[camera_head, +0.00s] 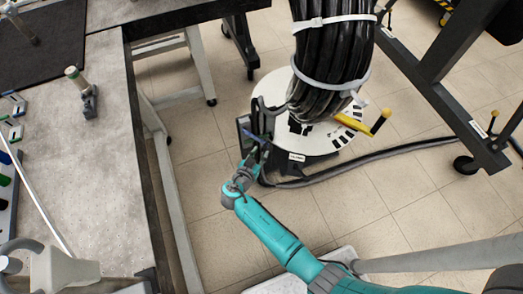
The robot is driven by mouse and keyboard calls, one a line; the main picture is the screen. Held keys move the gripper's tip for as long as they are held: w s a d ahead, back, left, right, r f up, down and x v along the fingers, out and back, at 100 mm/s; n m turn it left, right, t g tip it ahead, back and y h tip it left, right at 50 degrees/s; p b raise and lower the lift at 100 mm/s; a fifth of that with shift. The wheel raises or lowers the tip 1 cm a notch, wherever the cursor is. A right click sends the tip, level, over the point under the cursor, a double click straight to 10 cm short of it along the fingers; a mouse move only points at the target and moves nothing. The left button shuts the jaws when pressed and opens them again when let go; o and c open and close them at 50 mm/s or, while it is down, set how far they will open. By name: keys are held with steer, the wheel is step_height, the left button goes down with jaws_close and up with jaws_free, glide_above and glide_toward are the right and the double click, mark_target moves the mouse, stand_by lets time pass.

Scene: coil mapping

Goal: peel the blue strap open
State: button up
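A thick bundle of black cable (335,50) rises from a round white base (270,90) at the top centre. A small, thin blue piece (256,136), which may be the blue strap, shows at the lower left of the bundle, right at my gripper. My gripper (252,133) is at the end of my teal arm, beside the left edge of the white base. Its fingers are dark and small here, and I cannot tell whether they are open or shut or touch the blue piece. Two white straps (331,84) circle the bundle higher up.
A grey worktable (100,150) with a green-topped fixture (80,90) stands at the left. A dark frame on wheels (440,95) stands at the right. A yellow handle (354,126) sticks out of the base. A black cable (370,158) runs rightward over the tiled floor.

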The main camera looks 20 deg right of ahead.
steer(key=shift+x, duration=1.2)
jaws_close()
